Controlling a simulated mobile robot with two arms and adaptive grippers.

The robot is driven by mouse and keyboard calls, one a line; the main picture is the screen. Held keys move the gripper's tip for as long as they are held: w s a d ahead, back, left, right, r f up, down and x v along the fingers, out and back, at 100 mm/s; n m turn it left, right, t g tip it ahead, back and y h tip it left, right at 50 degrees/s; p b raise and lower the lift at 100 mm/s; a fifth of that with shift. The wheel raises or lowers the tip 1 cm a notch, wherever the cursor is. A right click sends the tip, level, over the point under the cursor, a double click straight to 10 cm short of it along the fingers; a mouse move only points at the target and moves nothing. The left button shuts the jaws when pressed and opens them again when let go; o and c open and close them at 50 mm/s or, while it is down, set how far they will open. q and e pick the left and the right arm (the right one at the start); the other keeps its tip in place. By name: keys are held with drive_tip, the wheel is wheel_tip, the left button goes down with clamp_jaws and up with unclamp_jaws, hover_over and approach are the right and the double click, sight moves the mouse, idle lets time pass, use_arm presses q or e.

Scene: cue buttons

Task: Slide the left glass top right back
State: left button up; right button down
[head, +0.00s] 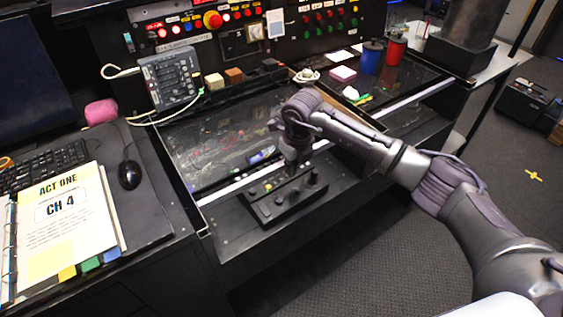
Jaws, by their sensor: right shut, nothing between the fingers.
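The left glass top (215,142) is a dark, reflective panel in the desk, seen left of my right arm. A few coloured items and reflections show in or under it. A pale strip runs along its front edge. My right gripper (297,163) points down and is shut and empty, just above the far side of a black button box (284,195) near that front edge. Whether it touches the box or the glass is not clear. My right forearm hides the right part of the panel. The other glass top (410,82) lies to the right. My left gripper is out of view.
A grey intercom box (169,80) with cables stands behind the left glass. A binder (65,225), mouse (130,175) and keyboard (40,168) lie left.

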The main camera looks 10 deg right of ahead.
sight(274, 150)
drive_tip(key=shift+w+a+f+b, duration=0.1)
drive_tip(key=shift+w+a+b, duration=0.35)
drive_tip(key=shift+w+b, duration=0.65)
drive_tip(key=shift+w+a+r+b, duration=0.1)
drive_tip(key=shift+w+a+b, duration=0.3)
drive_tip(key=shift+w+b, duration=0.65)
drive_tip(key=shift+w+a+f+b, duration=0.1)
drive_tip(key=shift+w+a+b, duration=0.35)
drive_tip(key=shift+w+b, duration=0.6)
drive_tip(key=shift+w+a, duration=0.2)
drive_tip(key=shift+w, duration=0.5)
drive_tip(key=shift+r, duration=0.2)
